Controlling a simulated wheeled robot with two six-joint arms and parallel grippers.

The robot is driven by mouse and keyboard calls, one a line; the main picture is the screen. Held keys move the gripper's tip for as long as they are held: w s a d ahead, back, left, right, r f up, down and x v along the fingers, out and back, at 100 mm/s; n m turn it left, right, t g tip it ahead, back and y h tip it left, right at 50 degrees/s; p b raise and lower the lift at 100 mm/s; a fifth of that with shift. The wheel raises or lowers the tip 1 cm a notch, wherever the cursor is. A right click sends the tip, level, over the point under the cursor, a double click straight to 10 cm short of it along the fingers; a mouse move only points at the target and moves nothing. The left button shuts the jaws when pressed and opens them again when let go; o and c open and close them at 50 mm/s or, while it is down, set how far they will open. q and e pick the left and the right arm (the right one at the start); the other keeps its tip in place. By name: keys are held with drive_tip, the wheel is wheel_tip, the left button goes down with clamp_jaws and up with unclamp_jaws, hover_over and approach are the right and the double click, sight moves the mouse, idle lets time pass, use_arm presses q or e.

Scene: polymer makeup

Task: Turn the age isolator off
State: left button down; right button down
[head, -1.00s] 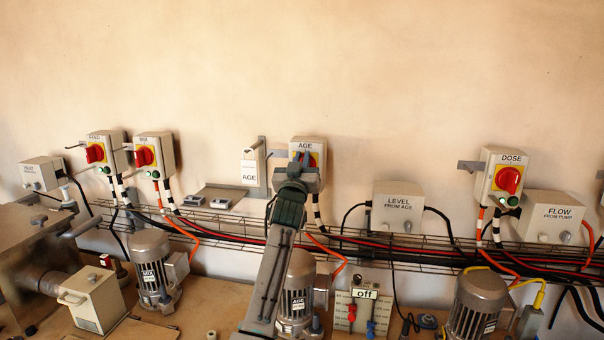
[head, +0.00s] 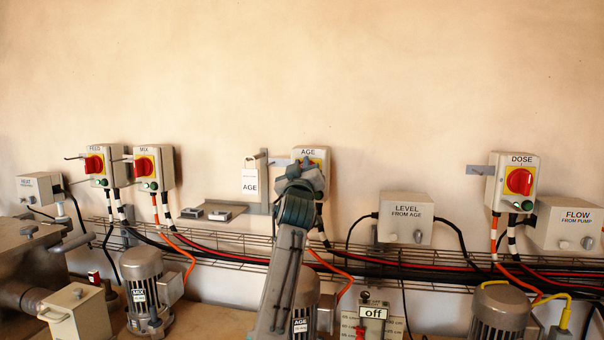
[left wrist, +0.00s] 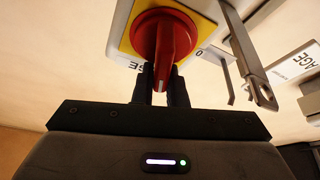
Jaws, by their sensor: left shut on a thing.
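The AGE isolator (head: 324,157) is a pale wall box with a yellow plate and red rotary handle, at the centre of the head view. My left gripper (head: 303,174) is in front of it and hides most of the handle. In the left wrist view, the box appears upside down, and the red handle (left wrist: 173,50) lies between the two dark fingers (left wrist: 164,82), which are shut on it. A "0" mark shows beside the handle. My right gripper is not in view.
FEED (head: 103,155) and MIX (head: 165,165) isolators are at left, DOSE (head: 510,180) at right. A padlock tag marked AGE (head: 250,178) hangs left of the isolator; a metal hasp (left wrist: 245,55) projects beside the handle. Cables and motors lie below. An "off" sign (head: 373,312) stands low.

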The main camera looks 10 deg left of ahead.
use_arm(q)
drive_tip(key=shift+w+f, duration=0.15)
drive_tip(key=shift+f, duration=0.45)
drive_tip(key=c, duration=1.5)
unclamp_jaws()
drive_tip(key=shift+s+r, duration=0.1)
drive_tip(key=shift+s, duration=0.1)
drive_tip(key=shift+o, duration=0.2)
drive_tip(key=shift+w+d+r, duration=0.1)
drive_tip(key=b+v, duration=0.4)
drive_tip(key=v, duration=0.6)
drive_tip(key=shift+s, duration=0.4)
